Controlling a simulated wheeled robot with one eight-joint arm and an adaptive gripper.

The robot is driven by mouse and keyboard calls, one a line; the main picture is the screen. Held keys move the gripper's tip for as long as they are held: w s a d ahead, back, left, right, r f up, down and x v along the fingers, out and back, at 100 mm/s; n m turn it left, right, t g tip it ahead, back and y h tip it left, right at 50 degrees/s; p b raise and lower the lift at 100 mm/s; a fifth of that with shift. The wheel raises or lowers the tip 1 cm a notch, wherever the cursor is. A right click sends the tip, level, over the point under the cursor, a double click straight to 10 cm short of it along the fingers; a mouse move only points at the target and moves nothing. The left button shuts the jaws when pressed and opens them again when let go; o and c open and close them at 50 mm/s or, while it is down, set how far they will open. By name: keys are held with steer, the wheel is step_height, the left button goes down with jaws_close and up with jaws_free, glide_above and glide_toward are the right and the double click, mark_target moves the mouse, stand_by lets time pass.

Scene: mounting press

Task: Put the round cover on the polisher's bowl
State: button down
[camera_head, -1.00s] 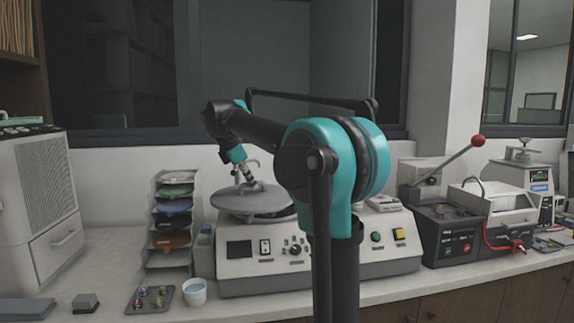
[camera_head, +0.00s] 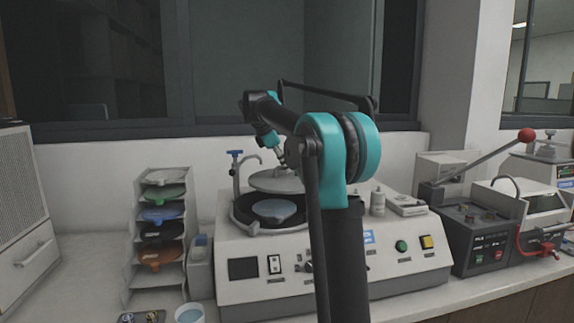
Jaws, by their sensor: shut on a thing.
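The round cover (camera_head: 277,182) is a grey disc. My gripper (camera_head: 285,160) is shut on the cover, seemingly at the top of it, and holds it over the back right part of the bowl. My arm partly hides the grip. The polisher (camera_head: 240,248) is a pale cabinet with a screen and buttons. Its bowl (camera_head: 243,216) has a dark rim and is open at the front, with a light grey-blue disc (camera_head: 275,209) inside. The cover looks apart from the bowl's front rim; I cannot tell whether it touches the back.
A tap with a blue handle (camera_head: 235,170) stands at the bowl's left back. A rack of coloured discs (camera_head: 160,225) stands to the left. A press with a red-knobbed lever (camera_head: 480,235) stands farther right.

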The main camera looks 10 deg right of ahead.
glide_toward(274, 186)
steer(key=shift+w+d+f, duration=0.35)
steer(key=shift+d+f, duration=0.25)
steer(key=shift+d, duration=0.1)
steer(key=shift+w+d+f, duration=0.35)
steer(key=shift+d+f, duration=0.3)
steer(key=shift+d, duration=0.05)
steer(key=shift+w+d+f, duration=0.35)
steer(key=shift+d+f, duration=0.25)
steer(key=shift+d, duration=0.15)
steer(key=shift+s+a+f, duration=0.15)
steer(key=shift+s, duration=0.05)
steer(key=shift+f, duration=1.7)
steer(key=c, duration=1.4)
jaws_free()
steer(key=shift+c, duration=0.2)
steer(key=v, duration=1.2)
